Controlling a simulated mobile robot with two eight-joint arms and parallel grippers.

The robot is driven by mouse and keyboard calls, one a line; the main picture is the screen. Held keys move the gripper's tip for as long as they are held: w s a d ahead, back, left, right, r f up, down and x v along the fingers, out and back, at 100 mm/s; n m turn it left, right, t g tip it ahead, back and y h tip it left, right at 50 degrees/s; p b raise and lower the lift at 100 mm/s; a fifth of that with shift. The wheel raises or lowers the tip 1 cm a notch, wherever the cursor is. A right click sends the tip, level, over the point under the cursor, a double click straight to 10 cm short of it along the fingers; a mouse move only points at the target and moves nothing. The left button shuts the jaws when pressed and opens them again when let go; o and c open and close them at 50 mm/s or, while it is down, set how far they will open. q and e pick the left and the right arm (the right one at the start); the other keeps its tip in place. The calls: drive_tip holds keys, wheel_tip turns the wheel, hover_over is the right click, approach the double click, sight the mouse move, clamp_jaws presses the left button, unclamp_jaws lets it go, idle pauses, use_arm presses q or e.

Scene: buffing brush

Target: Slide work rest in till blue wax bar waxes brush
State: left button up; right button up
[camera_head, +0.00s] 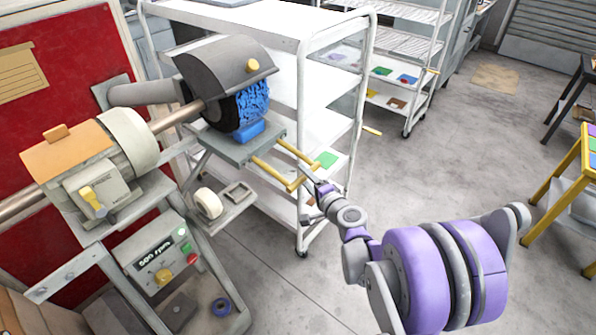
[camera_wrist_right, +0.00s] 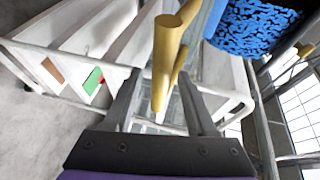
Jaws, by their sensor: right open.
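The blue brush (camera_head: 252,103) sits under a dark grey hood (camera_head: 225,65) on the machine's shaft; it also shows at the upper right of the right wrist view (camera_wrist_right: 250,25). The blue wax bar (camera_head: 249,131) lies on the grey work rest (camera_head: 240,150) just below the brush; I cannot tell whether they touch. A yellow handle (camera_head: 292,182) of two rods and a crossbar sticks out from the work rest. My right gripper (camera_head: 308,181) is open at the handle's end. In the right wrist view the yellow handle (camera_wrist_right: 164,60) shows between its fingers. My left gripper is out of view.
A white shelf cart (camera_head: 300,62) stands close behind the work rest. A bracket with a white roll (camera_head: 207,203) and a control box reading 500 rpm (camera_head: 160,262) are below left. A yellow-framed stand (camera_head: 565,165) is at the right. Open floor (camera_head: 450,150) lies between.

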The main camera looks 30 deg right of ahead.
drive_tip(key=shift+w+f, duration=0.2)
drive_tip(key=shift+w, duration=0.8)
drive_tip(key=shift+w+f, duration=0.15)
drive_tip(key=shift+w, duration=0.85)
clamp_jaws()
